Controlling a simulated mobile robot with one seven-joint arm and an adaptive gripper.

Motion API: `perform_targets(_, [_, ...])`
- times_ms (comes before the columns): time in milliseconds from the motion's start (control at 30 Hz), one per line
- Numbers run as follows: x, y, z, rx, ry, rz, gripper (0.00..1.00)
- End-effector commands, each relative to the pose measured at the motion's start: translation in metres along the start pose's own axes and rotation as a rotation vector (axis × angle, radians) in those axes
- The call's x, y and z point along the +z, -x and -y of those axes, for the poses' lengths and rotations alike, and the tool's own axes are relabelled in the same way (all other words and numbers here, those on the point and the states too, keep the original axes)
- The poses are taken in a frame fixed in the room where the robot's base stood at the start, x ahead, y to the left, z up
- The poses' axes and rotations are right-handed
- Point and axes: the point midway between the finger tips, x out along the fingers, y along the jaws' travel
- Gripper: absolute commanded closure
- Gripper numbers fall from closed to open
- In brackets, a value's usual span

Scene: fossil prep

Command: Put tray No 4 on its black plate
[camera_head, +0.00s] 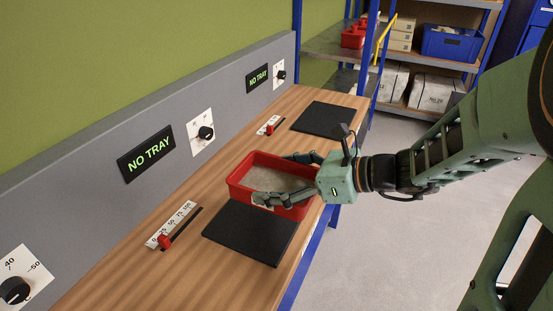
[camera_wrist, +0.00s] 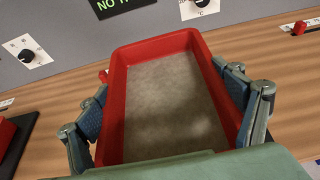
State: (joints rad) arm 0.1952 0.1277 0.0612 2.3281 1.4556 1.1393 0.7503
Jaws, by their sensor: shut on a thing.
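A red tray (camera_head: 236,188) with grey, sandy contents is held by my gripper (camera_head: 273,178). In the wrist view the fingers press on both long sides of the tray (camera_wrist: 117,100). A pale label shows partly behind a finger; its number is not readable. The tray is just beyond the near black plate (camera_head: 245,236) and overlaps its far edge in the head view. Whether it touches the bench or hangs above it is unclear. The far black plate (camera_head: 322,117) is bare. Which plate is No 4's is not marked in view.
The wooden bench (camera_head: 110,272) carries a near slider (camera_head: 165,240) and a far slider (camera_head: 269,129). The grey panel has dials and two "NO TRAY" displays (camera_head: 146,153). In the wrist view, a red object (camera_wrist: 6,132) sits over another dark plate at left. Shelves stand behind.

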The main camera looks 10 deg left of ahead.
Motion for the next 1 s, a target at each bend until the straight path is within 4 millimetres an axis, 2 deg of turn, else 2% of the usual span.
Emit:
perform_targets(33, [-0.01, -0.012, 0.003, 0.004, -0.004, 0.001, 0.52])
perform_targets(100, [-0.018, -0.026, 0.006, 0.004, -0.004, 0.001, 0.52])
perform_targets(300, [-0.029, -0.048, 0.014, 0.0, -0.001, 0.002, 0.52])
perform_targets(567, [-0.039, -0.064, 0.018, 0.001, -0.002, 0.002, 0.52])
perform_targets(733, [-0.064, -0.072, 0.018, 0.0, -0.004, 0.001, 0.52])
perform_targets(1000, [-0.064, -0.072, 0.018, -0.001, 0.001, 0.002, 0.52])
